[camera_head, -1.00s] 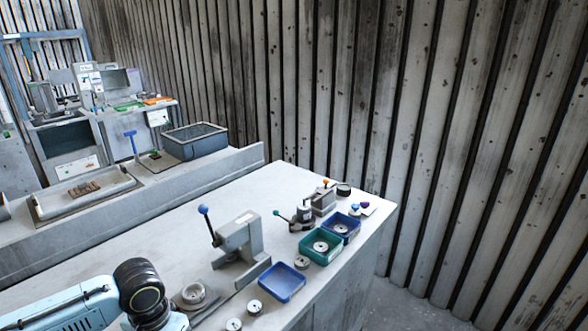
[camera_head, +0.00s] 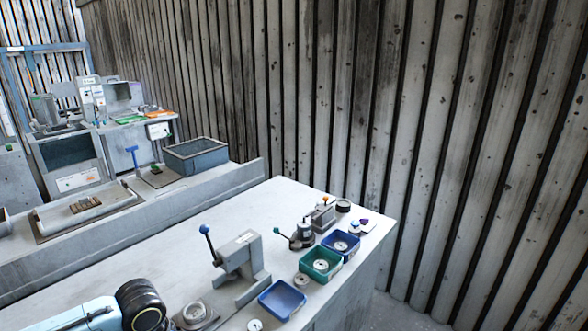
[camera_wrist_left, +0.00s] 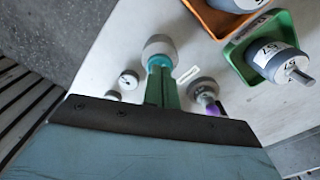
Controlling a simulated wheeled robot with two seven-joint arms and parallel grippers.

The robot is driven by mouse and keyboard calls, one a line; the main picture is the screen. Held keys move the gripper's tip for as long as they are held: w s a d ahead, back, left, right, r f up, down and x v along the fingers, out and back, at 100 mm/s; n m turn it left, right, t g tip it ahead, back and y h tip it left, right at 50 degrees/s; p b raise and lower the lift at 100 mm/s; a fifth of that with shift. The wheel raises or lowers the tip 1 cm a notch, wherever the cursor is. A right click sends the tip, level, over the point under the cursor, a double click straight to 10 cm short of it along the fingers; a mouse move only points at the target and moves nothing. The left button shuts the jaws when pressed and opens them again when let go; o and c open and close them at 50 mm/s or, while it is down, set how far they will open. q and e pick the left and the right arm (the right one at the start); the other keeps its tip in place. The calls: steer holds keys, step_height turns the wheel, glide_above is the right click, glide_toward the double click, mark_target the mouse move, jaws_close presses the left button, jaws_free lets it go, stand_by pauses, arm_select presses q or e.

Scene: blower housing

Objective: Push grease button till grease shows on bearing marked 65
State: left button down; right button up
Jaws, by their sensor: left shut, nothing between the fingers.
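In the left wrist view, my left gripper (camera_wrist_left: 160,72) shows as narrow green fingers, shut together and empty, under its blue-grey housing. A pale grey round part (camera_wrist_left: 160,46) lies right beyond the fingertips; I cannot tell whether they touch. A small disc (camera_wrist_left: 129,79) lies left of them, a grey round part with purple (camera_wrist_left: 206,92) to the right. In the head view, several round metal parts, such as a ring-shaped one (camera_head: 301,280), lie on the bench. No 65 mark, grease button or grease can be made out. My right gripper is not in view.
The bench (camera_head: 215,225) bears a press (camera_head: 240,262) with a blue-knobbed lever, a green-handled device (camera_head: 302,236), and green (camera_head: 333,275) and blue trays (camera_head: 352,252). The wrist view shows an orange tray (camera_wrist_left: 208,16) and a green tray (camera_wrist_left: 232,52) holding a cylinder marked 57 (camera_wrist_left: 270,55).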

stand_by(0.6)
arm_select(q)
steer(key=shift+f, duration=0.85)
steer(key=shift+r, duration=0.1)
steer(key=shift+r+p, duration=0.75)
steer(key=shift+p, duration=0.35)
step_height(320, 180, up, 4)
steer(key=p, duration=0.4)
steer(key=shift+f, duration=0.25)
step_height(320, 180, up, 3)
steer(key=shift+f+p, duration=0.2)
steer(key=shift+p, duration=0.9)
